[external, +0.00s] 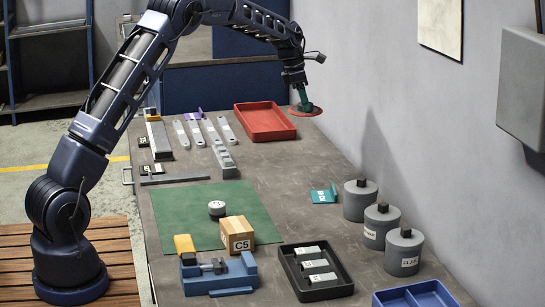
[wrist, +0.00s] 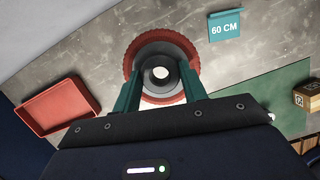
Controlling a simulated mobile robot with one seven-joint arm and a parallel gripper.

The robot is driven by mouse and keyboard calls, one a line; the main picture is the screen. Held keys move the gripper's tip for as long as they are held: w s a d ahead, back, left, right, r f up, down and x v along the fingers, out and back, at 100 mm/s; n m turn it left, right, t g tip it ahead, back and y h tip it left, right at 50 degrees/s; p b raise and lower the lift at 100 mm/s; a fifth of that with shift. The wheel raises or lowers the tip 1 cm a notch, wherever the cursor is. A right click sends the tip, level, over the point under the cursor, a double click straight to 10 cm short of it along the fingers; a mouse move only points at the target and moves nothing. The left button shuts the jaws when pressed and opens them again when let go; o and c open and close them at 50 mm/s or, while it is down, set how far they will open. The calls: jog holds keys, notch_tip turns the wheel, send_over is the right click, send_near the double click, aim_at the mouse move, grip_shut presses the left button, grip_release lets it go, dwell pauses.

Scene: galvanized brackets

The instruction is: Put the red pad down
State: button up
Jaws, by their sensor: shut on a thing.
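The red pad (external: 296,112) is a round red disc with a ridged rim. In the external view it is at the far right of the bench, beside the wall. In the wrist view the red pad (wrist: 130,62) shows a grey ringed hub with a pale centre. My gripper (external: 304,104) is above it, pointing down. In the wrist view my gripper's (wrist: 162,78) teal fingers are closed on the hub from both sides. Whether the pad touches the bench cannot be told.
A red tray (external: 265,134) lies just left of the pad. A teal 60 CM sign (external: 324,195) and several grey weights (external: 404,252) stand nearer along the wall. A green mat (external: 180,219) lies mid-bench. Bare bench (external: 300,160) shows between tray and sign.

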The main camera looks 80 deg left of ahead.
jog(key=shift+w+d, duration=0.1)
jog(key=shift+d, duration=0.35)
jog(key=shift+d+f, duration=0.15)
jog(key=shift+f, duration=0.15)
notch_tip(320, 180, down, 20)
jog(key=shift+w+r, duration=0.1)
jog(key=shift+r, duration=0.15)
jog(key=shift+f, duration=0.1)
jog(key=o, duration=1)
jog(key=v, duration=1.2)
jog(key=shift+r, duration=0.25)
